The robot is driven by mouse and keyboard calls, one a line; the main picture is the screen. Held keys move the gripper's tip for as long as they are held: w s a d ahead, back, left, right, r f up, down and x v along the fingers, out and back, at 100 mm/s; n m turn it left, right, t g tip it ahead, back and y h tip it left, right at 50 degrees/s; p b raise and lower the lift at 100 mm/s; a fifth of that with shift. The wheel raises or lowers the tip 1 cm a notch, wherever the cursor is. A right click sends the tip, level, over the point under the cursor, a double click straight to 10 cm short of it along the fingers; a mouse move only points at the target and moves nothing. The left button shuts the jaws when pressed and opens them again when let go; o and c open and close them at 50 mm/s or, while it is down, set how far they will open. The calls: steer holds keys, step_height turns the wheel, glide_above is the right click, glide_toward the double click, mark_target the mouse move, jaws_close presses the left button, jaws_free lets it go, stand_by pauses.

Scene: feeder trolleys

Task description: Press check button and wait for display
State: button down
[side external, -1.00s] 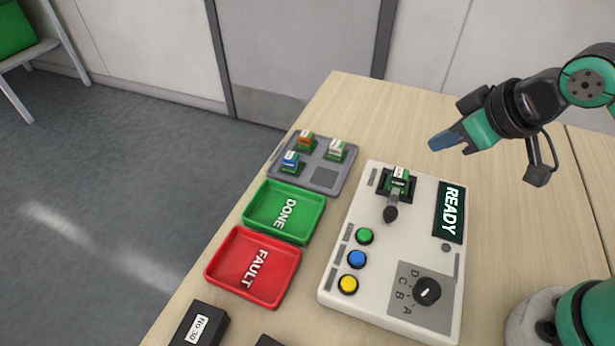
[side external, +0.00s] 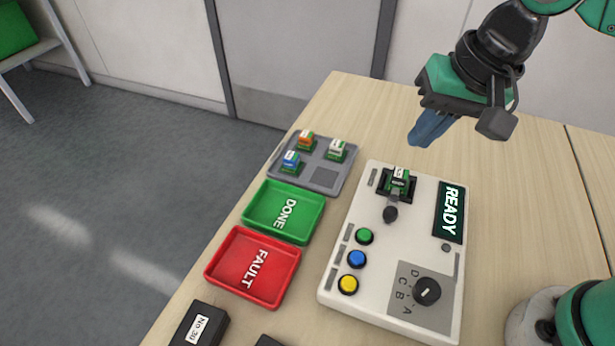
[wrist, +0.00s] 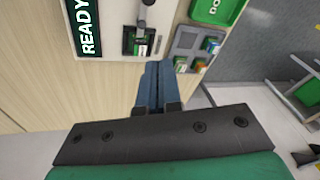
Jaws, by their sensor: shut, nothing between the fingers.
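The white tester box (side external: 335,277) lies on the table. Its display (side external: 451,212) reads READY. Green (side external: 365,236), blue (side external: 357,259) and yellow (side external: 348,284) round buttons sit in a row near its left edge; I cannot tell which is the check button. A small green part with a white label (side external: 399,178) sits in the socket at its far end, beside a dark-knobbed lever (side external: 391,213). My gripper (side external: 417,141) is shut and empty, above the table past the box's far end. In the wrist view its blue fingers (wrist: 158,72) are together, and the display (wrist: 85,28) shows at top left.
A grey tray (side external: 318,180) with three small parts, a green DONE tray (side external: 252,222) and a red FAULT tray (side external: 213,267) stand left of the box. A rotary knob (side external: 427,291) sits on the box's near end. Black blocks (side external: 190,322) lie at the front.

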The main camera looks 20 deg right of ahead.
mark_target(357, 256)
steer(key=s+a+r+m+g, duration=0.1)
steer(key=s+a+m, duration=0.1)
steer(key=a, duration=0.2)
steer(key=s+a+r+m+g+h, duration=0.1)
steer(key=s+a+m+g, duration=0.1)
steer(key=a, duration=0.3)
steer(key=shift+s+r+m, duration=0.15)
steer(key=shift+r+m, duration=0.15)
step_height(357, 256, down, 14)
steer(key=shift+f, duration=0.1)
stand_by(0.4)
steer(key=shift+f, duration=0.85)
